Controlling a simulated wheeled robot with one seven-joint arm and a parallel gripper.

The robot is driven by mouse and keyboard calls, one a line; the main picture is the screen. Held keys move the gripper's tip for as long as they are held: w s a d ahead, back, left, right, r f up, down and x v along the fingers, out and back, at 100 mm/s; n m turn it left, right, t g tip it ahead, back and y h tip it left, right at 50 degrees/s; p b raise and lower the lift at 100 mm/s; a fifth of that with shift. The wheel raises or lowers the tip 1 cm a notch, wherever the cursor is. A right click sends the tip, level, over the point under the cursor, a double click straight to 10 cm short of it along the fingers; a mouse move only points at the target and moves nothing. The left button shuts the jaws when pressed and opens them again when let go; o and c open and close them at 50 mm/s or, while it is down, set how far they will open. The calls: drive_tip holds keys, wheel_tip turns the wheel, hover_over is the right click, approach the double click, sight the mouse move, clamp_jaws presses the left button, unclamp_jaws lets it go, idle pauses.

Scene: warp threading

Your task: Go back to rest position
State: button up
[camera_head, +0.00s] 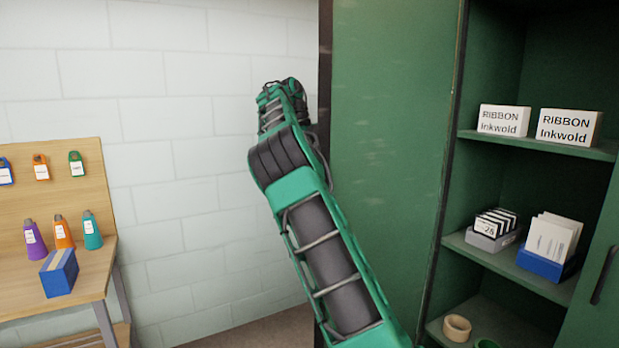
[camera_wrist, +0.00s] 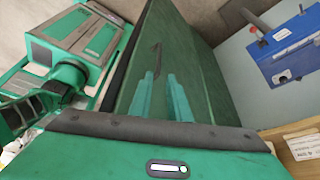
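My arm reaches up through the middle of the head view, in front of a green cabinet door (camera_head: 390,140) and beside the white block wall. My gripper's fingers cannot be made out in the head view. Behind the fingers is a dark green panel, seen at a steep tilt. I cannot tell how far the fingers are from it.
The open cabinet at right holds two ribbon boxes (camera_head: 503,120) (camera_head: 569,127), a grey card tray (camera_head: 493,240), a blue card tray (camera_head: 545,266) and a tan ring (camera_head: 457,328). A wooden bench (camera_head: 25,308) at left carries coloured cones and a blue box (camera_head: 59,272). A blue device (camera_wrist: 292,50) shows in the wrist view.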

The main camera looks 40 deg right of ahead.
drive_tip(key=shift+w, duration=0.1)
idle(0.6)
drive_tip(key=s+a+f+n+t, duration=0.25)
drive_tip(key=a+f+n, duration=0.35)
drive_tip(key=a+n, duration=0.5)
drive_tip(key=s+d+f+n+y, duration=0.1)
drive_tip(key=s+d+f+n, duration=0.2)
drive_tip(key=s, duration=0.7)
drive_tip(key=s+f+n+y, duration=0.15)
drive_tip(key=s+n, duration=0.35)
drive_tip(key=s, duration=0.6)
drive_tip(key=s+a+f+n, duration=0.2)
drive_tip(key=s+f, duration=0.3)
drive_tip(key=s, duration=0.3)
drive_tip(key=s+a+f+n+t, duration=0.1)
drive_tip(key=s+a+f+n, duration=0.1)
drive_tip(key=s+f, duration=0.3)
drive_tip(key=s+n, duration=0.1)
drive_tip(key=s, duration=0.3)
drive_tip(key=shift+a, duration=0.3)
drive_tip(key=shift+t, duration=0.25)
